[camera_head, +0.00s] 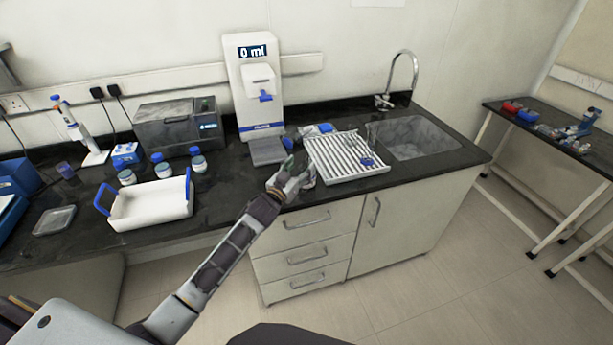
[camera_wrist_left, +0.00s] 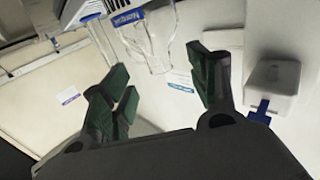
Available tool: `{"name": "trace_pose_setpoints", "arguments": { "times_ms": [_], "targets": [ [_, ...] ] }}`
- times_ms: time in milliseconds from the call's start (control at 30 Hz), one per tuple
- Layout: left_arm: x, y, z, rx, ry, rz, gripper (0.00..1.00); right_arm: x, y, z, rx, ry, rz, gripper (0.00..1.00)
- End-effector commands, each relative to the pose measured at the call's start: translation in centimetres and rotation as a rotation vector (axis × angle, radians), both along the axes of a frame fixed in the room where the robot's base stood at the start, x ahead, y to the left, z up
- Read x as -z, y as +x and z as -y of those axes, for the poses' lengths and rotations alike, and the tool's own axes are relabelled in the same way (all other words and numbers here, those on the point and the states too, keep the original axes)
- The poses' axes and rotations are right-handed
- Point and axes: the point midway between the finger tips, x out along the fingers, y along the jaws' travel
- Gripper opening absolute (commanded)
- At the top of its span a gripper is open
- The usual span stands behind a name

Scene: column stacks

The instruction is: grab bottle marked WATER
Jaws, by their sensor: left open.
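My left gripper (camera_head: 290,172) is open at the front edge of the black counter, between the dispenser and the draining rack. Its dark green fingers (camera_wrist_left: 160,68) stand apart in the left wrist view. Beyond them in that view are clear, bottle-like vessels (camera_wrist_left: 150,38); one has a small blue-and-white label, too small to read. Nothing is clearly held between the fingers. Several jars with blue lids (camera_head: 162,166) stand behind the white tray in the head view. No WATER marking can be read on anything. My right gripper is not in view.
The white dispenser (camera_head: 255,88) reading "0 ml" stands behind the gripper. A ribbed white draining rack (camera_head: 345,153) lies to the right, before the sink (camera_head: 415,135). A white tray with blue handles (camera_head: 150,205) is left. A side table (camera_head: 545,130) stands far right.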

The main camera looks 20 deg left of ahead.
Motion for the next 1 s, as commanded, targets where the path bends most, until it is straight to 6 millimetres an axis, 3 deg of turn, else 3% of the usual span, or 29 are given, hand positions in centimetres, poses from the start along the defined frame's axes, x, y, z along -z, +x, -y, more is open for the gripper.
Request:
{"name": "trace_pose_setpoints", "arguments": {
  "times_ms": [600, 1000],
  "targets": [
    [-0.4, 4.3, 0.8, 0.0, 0.0, 0.001, 0.6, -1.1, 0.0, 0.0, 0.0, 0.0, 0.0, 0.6],
    [-0.3, 5.0, 1.0, 0.0, 0.0, 0.0, 0.6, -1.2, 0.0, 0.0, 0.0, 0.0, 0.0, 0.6]
  ]
}}
